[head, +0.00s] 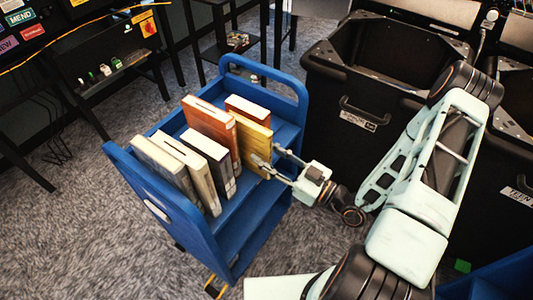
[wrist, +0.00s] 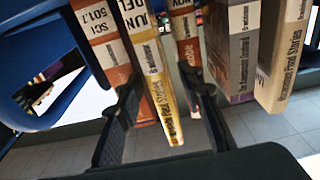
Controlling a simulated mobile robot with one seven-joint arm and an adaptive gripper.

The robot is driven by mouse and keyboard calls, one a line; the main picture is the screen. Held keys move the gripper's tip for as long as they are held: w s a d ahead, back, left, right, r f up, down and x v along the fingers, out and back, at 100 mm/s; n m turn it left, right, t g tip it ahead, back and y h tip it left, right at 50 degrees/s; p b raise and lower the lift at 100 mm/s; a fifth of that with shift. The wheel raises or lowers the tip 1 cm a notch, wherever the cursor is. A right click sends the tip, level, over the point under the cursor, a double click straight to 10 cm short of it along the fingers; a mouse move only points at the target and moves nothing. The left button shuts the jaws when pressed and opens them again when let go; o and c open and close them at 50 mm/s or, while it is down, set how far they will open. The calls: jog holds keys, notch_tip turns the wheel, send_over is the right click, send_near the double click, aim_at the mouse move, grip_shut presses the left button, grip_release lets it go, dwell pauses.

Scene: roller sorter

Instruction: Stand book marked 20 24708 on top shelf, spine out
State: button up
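Several books stand in a row on the top shelf of a blue cart (head: 262,205). I cannot read the mark 20 24708 on any of them. My gripper (head: 268,155) is at the right end of the row, at a yellow book (head: 254,142). In the wrist view my gripper (wrist: 158,76) is open, its fingers either side of the yellow book (wrist: 162,92), labelled "JUN DEL", with a gap on its right. An orange book (wrist: 103,38) marked "SCI 501.7" stands to its left. A red book (wrist: 190,52) stands to its right, partly behind the right finger.
In the wrist view, a grey book (wrist: 240,45) and a cream book (wrist: 283,62) stand farther right. Black bins (head: 335,100) stand right of the cart. A dark rack (head: 100,50) stands behind left. Carpet (head: 60,220) is clear on the left.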

jog(key=shift+d, duration=0.1)
jog(key=v, duration=1.2)
